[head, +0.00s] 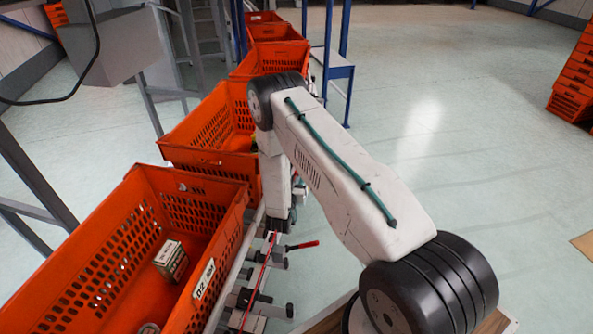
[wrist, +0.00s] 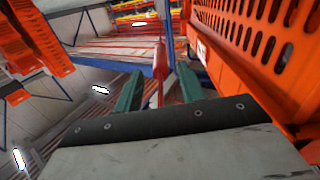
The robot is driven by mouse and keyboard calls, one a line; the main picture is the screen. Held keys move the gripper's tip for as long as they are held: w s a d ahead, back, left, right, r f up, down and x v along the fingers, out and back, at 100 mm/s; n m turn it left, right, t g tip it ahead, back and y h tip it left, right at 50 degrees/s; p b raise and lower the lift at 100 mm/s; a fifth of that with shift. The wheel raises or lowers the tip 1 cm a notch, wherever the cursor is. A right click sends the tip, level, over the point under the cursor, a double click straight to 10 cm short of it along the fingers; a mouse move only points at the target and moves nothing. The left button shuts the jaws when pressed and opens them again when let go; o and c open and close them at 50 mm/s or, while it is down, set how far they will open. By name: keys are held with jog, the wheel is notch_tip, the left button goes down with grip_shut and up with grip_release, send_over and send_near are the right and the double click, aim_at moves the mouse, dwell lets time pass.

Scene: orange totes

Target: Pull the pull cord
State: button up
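In the wrist view, my gripper (wrist: 158,90) is open, with its two green fingers well apart. A red handle (wrist: 160,62) on a thin stem shows between the fingers, with a visible gap on each side. I cannot tell whether it is within their reach or beyond the tips. In the head view, a red cord (head: 262,268) runs along the side of the conveyor, and a small red-tipped handle (head: 304,245) sticks out to the right below my arm. My gripper is mostly hidden behind the arm there.
An orange tote (head: 112,262) holding a small box (head: 171,261) stands on the conveyor at left, with more totes behind it. In the wrist view, an orange tote wall (wrist: 262,45) is close on the right. Open floor (head: 480,130) lies to the right.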

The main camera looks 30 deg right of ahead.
jog(key=shift+x, duration=2.35)
grip_shut()
jog(key=s+d, duration=0.4)
jog(key=shift+s, duration=0.2)
grip_release()
jog(key=shift+s, duration=0.1)
